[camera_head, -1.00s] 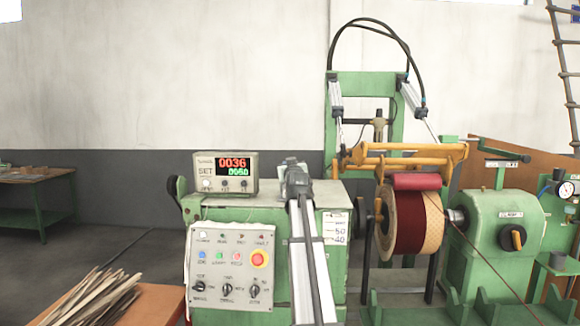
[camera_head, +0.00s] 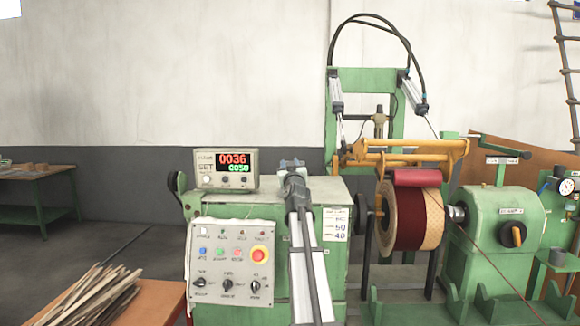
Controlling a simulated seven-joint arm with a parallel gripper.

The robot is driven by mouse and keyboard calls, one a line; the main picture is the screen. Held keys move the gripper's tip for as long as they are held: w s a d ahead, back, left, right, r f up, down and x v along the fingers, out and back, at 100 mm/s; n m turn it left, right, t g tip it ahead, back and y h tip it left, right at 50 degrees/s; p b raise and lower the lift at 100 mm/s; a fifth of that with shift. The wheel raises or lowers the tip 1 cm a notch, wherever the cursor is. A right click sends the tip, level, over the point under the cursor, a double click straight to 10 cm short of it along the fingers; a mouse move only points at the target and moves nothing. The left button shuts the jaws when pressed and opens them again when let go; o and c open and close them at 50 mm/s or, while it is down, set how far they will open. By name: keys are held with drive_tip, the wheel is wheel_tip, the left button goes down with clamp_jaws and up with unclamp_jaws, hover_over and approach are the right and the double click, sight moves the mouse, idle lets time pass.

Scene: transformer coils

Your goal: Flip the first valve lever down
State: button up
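My arm reaches up from the bottom middle, and my gripper (camera_head: 292,164) is at its far end, in front of the green winding machine (camera_head: 335,190). The gripper is small and seen from behind, so whether its fingers are open or shut is unclear. No part is clearly recognizable as the first valve lever. A green lever with a black end (camera_head: 524,156) stands on a post at the right. A pressure gauge (camera_head: 566,187) with fittings is at the far right edge. A black handle (camera_head: 171,185) sits on the machine's left side.
A control panel (camera_head: 207,272) with knobs and a red button fronts the machine, below a digital display (camera_head: 225,168). A dark red coil (camera_head: 409,220) sits on the spindle. Wooden strips (camera_head: 95,298) lie on a table at lower left. The floor at left is clear.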

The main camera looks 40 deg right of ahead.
drive_tip(key=shift+o, duration=0.6)
drive_tip(key=shift+s, duration=0.1)
drive_tip(key=v, duration=1.3)
drive_tip(key=shift+s+a+f, duration=0.2)
